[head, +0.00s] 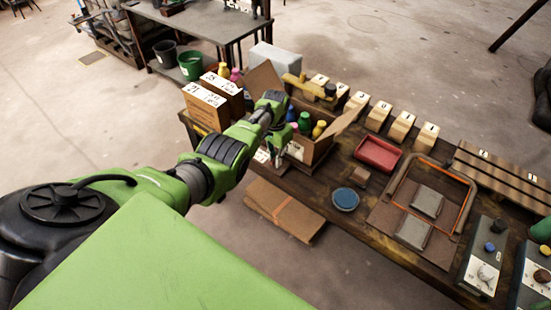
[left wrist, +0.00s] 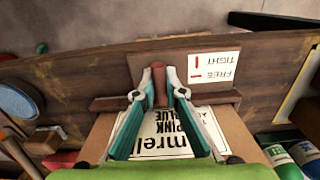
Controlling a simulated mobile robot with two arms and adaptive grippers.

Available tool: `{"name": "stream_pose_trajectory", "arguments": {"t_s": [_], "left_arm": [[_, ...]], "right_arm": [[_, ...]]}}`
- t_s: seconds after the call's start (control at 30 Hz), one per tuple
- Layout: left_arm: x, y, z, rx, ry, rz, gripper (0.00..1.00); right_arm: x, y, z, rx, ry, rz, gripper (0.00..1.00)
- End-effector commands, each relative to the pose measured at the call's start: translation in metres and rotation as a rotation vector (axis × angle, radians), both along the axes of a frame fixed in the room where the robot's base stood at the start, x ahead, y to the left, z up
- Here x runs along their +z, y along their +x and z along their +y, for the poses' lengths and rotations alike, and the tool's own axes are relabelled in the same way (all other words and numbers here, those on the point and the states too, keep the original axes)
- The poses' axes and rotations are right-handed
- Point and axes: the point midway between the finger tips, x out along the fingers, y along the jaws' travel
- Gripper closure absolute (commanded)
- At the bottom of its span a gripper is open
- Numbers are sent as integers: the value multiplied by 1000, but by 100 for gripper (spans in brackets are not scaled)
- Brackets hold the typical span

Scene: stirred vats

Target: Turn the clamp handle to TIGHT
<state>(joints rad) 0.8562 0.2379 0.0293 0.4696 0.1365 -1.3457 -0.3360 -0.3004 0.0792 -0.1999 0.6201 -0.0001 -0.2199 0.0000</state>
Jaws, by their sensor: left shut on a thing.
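The clamp handle (left wrist: 159,84), a reddish-brown bar, stands between the fingers of my left gripper (left wrist: 157,92) in the left wrist view. The fingers are shut on it. Beside it, a white label (left wrist: 213,67) reads FREE and TIGHT, upside down in this view, with a red mark. In the head view my left gripper (head: 277,158) is at the near edge of the workbench (head: 330,190), in front of the open carton (head: 318,146). The handle is hidden there by the gripper. My right gripper is not in view.
The open carton holds several coloured bottles. Numbered boxes (head: 207,105) stand left of my wrist. A red tray (head: 378,154), a blue round dish (head: 345,199) and a wire frame (head: 460,205) lie to the right. A flat brown carton (head: 284,211) is below the bench edge.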

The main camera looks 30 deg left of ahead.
Motion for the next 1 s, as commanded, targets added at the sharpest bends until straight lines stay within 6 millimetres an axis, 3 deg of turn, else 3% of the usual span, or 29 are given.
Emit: {"name": "stream_pose_trajectory", "arguments": {"t_s": [0.33, 0.9, 0.93, 1.0], "left_arm": [[2, 2, 1, -157, 3, -5, 100], [1, 1, 1, -188, 3, -1, 100], [1, 1, 1, -188, 3, -1, 83], [1, 1, 1, -188, 3, -1, 69]], "right_arm": [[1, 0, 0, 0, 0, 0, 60], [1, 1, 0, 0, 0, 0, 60], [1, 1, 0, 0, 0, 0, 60], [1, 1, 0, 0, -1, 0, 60]]}}
